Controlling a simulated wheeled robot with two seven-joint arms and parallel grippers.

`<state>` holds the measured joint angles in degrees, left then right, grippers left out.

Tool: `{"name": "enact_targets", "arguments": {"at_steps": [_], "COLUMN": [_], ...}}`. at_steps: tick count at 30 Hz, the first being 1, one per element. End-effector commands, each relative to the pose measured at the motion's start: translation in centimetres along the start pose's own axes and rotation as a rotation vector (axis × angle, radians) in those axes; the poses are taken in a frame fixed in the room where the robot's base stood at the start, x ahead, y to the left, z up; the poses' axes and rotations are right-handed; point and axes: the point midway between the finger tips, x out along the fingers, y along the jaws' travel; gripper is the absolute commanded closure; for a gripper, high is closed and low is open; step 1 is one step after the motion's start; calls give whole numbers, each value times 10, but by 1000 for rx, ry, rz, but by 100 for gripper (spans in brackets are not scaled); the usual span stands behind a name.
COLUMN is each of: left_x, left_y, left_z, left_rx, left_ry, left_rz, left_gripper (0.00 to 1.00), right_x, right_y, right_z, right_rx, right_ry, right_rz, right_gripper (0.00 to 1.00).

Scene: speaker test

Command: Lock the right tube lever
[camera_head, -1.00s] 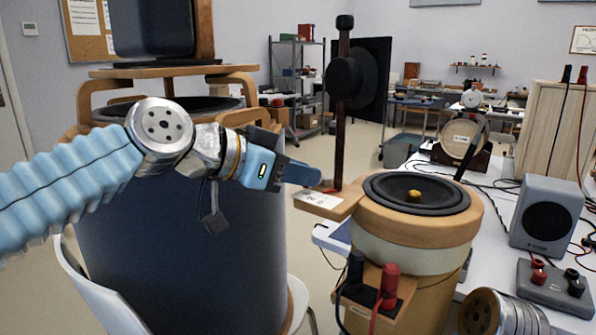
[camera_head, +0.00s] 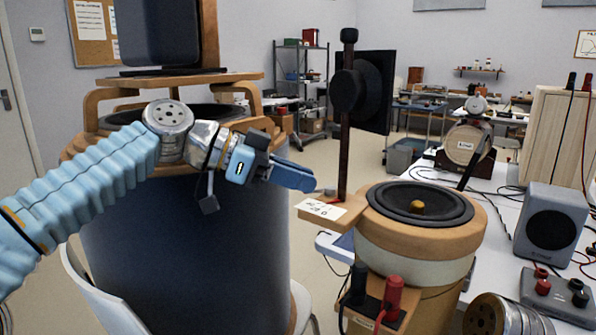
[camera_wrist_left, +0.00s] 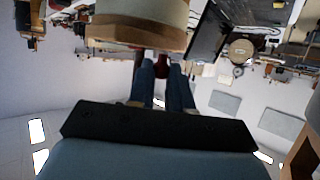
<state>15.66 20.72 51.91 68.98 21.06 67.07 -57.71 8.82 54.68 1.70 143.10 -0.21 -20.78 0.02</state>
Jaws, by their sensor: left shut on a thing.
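The right tube (camera_head: 420,245) is a wooden cylinder with a pale band and a black speaker cone (camera_head: 420,203) on top. Its lever (camera_head: 344,150) is a dark upright bar with a round black knob, standing at the left by a labelled wooden ledge (camera_head: 318,210). My left gripper (camera_head: 316,187) reaches in from the left, low beside the bar. In the left wrist view its two blue fingers (camera_wrist_left: 161,85) point at the wooden rim, with the dark reddish bar between them. They are shut on the lever; the exact contact is hard to see. My right gripper does not show.
A large dark cylinder (camera_head: 185,250) with a wooden top frame stands behind my left arm. Red and black terminals (camera_head: 388,295) stick out at the right tube's front. A grey speaker box (camera_head: 550,225) and cables crowd the white table at right.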

Motion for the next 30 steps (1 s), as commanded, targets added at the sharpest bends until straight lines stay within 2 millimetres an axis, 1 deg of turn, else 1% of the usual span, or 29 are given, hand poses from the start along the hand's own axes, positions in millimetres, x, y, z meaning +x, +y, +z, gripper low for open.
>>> {"name": "enact_targets", "arguments": {"at_steps": [1,6,20,21,25,26,30], "left_x": [-2,-1,-1,-1,-1,-1,0], "left_y": [-2,-4,-5,-5,-5,-5,-4], "left_z": [-4,-2,-1,-1,-1,-1,-1], "left_rx": [7,25,31,31,30,30,30], "left_ry": [3,3,2,2,2,1,1], "left_rz": [15,55,69,69,69,69,70], "left_gripper": [100,100,100,78,58,55,55], "right_x": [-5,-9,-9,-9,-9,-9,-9], "right_y": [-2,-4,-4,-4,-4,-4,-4], "right_z": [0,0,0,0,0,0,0], "right_rx": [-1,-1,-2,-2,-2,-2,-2], "right_ry": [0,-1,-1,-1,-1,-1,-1], "right_rz": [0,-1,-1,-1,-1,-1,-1], "right_gripper": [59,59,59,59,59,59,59]}}
